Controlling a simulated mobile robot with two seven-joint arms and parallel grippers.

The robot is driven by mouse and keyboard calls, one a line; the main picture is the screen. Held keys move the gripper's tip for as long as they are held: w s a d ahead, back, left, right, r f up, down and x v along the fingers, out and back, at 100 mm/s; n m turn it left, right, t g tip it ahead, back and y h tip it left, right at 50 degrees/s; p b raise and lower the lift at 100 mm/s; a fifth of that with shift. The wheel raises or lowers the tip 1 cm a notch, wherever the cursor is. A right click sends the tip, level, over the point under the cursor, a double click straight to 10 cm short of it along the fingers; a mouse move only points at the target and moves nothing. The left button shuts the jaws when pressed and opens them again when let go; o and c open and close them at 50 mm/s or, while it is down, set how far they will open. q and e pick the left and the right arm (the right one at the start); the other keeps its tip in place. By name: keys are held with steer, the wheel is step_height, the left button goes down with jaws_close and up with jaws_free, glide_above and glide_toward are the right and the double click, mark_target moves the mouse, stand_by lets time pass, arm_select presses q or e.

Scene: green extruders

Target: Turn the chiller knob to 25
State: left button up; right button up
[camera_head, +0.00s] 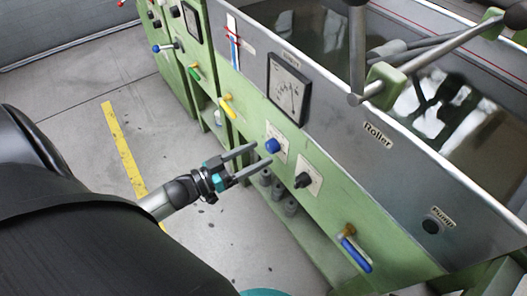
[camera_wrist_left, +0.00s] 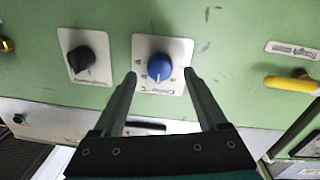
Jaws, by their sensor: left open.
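The blue chiller knob (camera_head: 272,145) sits on a white dial plate on the green machine front. In the left wrist view the knob (camera_wrist_left: 159,67) is upside down above a label that seems to read "Cooler °C"; its exact setting is too small to read. My left gripper (camera_head: 262,154) is open and points at the panel near the knob. In the left wrist view its two fingertips lie on either side of the knob, with gaps visible; contact cannot be seen. My right gripper is not in view.
A black knob (camera_head: 302,180) on its own white plate is close to the blue one. A yellow handle (camera_head: 227,105), a gauge (camera_head: 288,88) and a blue-handled valve (camera_head: 356,255) are also on the machine. Open floor with a yellow stripe (camera_head: 121,148) lies left.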

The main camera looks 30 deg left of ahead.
mark_target(272, 147)
arm_select(q)
steer(key=shift+b+x, duration=0.3)
steer(key=shift+x, duration=1.15)
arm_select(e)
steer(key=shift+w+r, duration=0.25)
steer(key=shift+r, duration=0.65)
arm_select(q)
jaws_close()
